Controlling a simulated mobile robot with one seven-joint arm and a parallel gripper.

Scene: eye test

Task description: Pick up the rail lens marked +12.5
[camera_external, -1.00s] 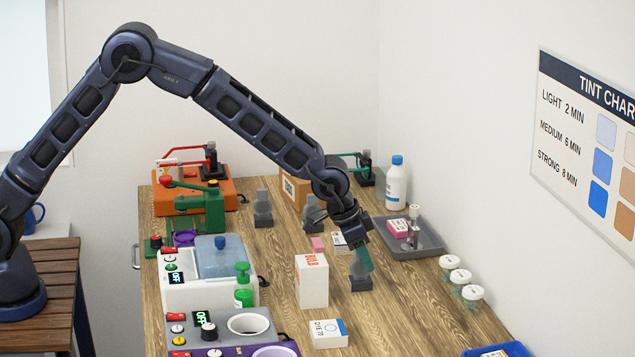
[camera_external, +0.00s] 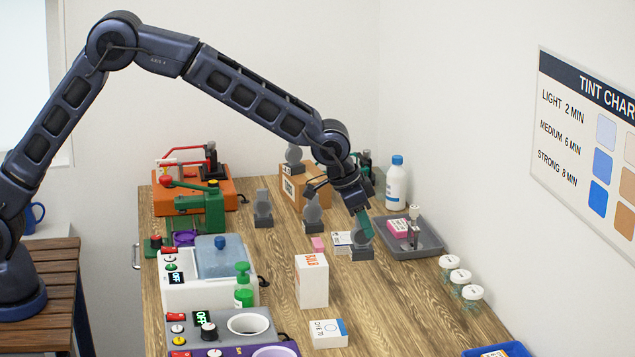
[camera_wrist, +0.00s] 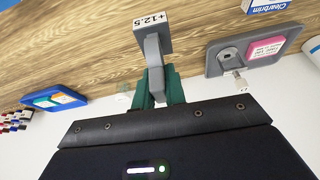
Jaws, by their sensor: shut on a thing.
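In the external view my gripper (camera_external: 364,226) points down and holds the lens (camera_external: 361,252), which appears raised off the wooden table. Similar grey lenses stand at the left (camera_external: 262,210) and middle (camera_external: 312,216), and another (camera_external: 294,158) shows at the top of a cardboard box. Their marks cannot be read.
A grey tray (camera_external: 428,250) with a pink box is close right of the held lens. A white and orange box (camera_external: 312,282) stands in front left. White-lidded jars (camera_external: 460,276) line the right edge. A white bottle (camera_external: 396,184) stands behind. The table's front right is mostly clear.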

